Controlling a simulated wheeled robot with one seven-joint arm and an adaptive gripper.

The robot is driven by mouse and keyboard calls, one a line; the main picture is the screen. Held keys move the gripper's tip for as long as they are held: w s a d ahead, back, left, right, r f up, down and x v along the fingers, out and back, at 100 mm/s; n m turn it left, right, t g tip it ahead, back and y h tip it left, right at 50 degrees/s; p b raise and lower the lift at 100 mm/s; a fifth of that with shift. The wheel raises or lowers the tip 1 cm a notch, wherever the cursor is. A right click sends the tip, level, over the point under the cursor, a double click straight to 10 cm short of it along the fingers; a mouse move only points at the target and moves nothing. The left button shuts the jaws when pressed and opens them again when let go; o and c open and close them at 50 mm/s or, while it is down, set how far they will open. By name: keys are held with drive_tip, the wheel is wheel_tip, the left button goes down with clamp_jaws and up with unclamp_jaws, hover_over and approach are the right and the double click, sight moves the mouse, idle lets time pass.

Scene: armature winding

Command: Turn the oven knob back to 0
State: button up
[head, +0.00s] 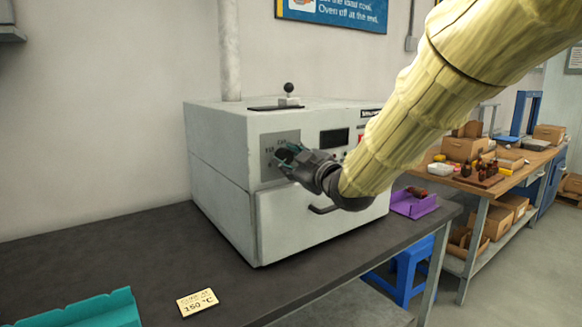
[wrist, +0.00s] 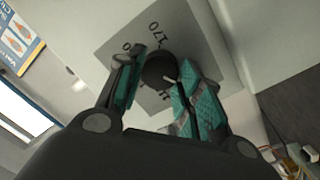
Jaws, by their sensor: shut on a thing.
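The white oven (head: 225,155) stands on the dark bench against the wall. Its grey dial plate (head: 268,146) is on the upper left of the front, and it also shows in the wrist view (wrist: 185,32) with the number 170 printed on it. My gripper (head: 283,156) is at the plate, its teal-padded fingers shut on the round black knob (wrist: 159,68). The knob's pale pointer mark shows at its lower right in the wrist view. In the head view my gripper hides the knob. Some dial numbers are covered by the fingers.
A dark handle (head: 323,210) is on the oven door below my gripper. A teal tray (head: 95,312) and a note reading 150 °C (head: 197,302) lie on the bench (head: 150,250). A purple bin (head: 414,203) sits right of the oven. A cluttered workbench is farther right.

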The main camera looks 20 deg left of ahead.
drive_tip(key=shift+n, duration=0.3)
drive_tip(key=o, duration=1)
drive_tip(key=shift+o, duration=0.2)
drive_tip(key=v, duration=1.2)
drive_tip(key=shift+f, duration=0.1)
